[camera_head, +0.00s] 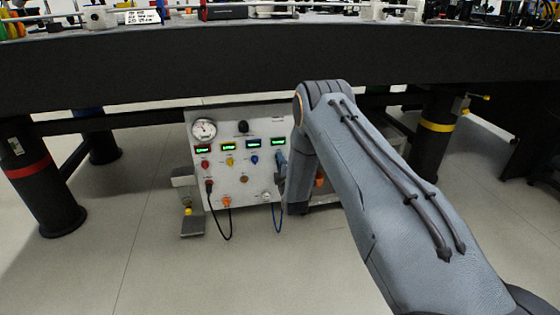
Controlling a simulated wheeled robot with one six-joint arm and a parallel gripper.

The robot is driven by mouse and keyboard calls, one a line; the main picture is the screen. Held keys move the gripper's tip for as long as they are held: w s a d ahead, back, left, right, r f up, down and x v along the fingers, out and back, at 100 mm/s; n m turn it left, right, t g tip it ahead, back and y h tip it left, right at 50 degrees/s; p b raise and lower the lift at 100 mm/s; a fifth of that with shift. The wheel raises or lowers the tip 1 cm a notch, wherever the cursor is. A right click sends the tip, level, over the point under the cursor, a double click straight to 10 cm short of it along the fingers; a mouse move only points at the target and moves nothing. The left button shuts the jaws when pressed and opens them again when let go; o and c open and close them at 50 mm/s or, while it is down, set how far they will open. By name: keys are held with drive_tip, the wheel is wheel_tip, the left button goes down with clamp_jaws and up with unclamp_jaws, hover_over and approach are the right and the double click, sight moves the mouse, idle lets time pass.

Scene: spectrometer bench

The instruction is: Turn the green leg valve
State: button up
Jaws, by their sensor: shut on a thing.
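I see no green band or green leg valve in this view. The stretch of floor and legs behind my raised arm is largely covered by it. My arm rises from the lower right, bends at the top under the table edge and drops beside an instrument panel. A yellow-banded leg (436,126) on the right has a valve (463,104) with a yellow handle.
A white instrument panel (245,180) with a dial, displays and hanging cables stands on the floor left of my arm. The dark tabletop edge (200,62) spans above. Floor at lower left is clear.

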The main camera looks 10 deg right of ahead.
drive_tip(key=shift+n, duration=0.4)
drive_tip(key=o, duration=1.1)
drive_tip(key=shift+c, duration=0.2)
drive_tip(key=shift+s, duration=0.1)
drive_tip(key=s+p, duration=0.3)
drive_tip(key=s, duration=0.4)
drive_tip(key=shift+s, duration=0.35)
